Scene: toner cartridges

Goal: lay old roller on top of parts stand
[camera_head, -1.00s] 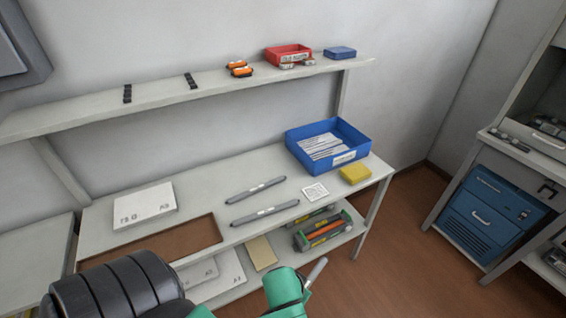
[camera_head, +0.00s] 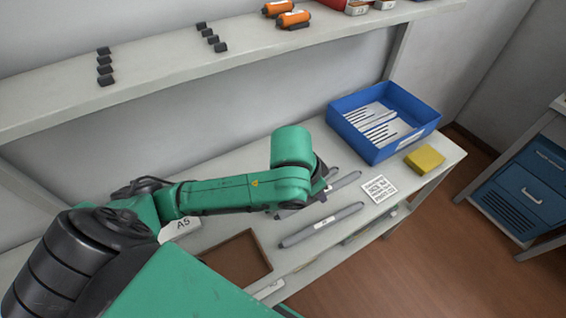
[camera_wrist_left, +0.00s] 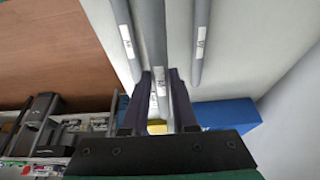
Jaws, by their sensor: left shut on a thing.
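The held roller lies lengthwise between two similar labelled grey rollers, the front one (camera_head: 320,224) and the back one (camera_head: 345,181). These two lie on the stand's top. I cannot tell whether the held roller touches the top. My right gripper is out of view.
A blue bin (camera_head: 385,120) with white sheets, a yellow block (camera_head: 425,159) and a printed white card (camera_head: 378,190) occupy the stand's right part. A shelf (camera_head: 150,75) runs above the back.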

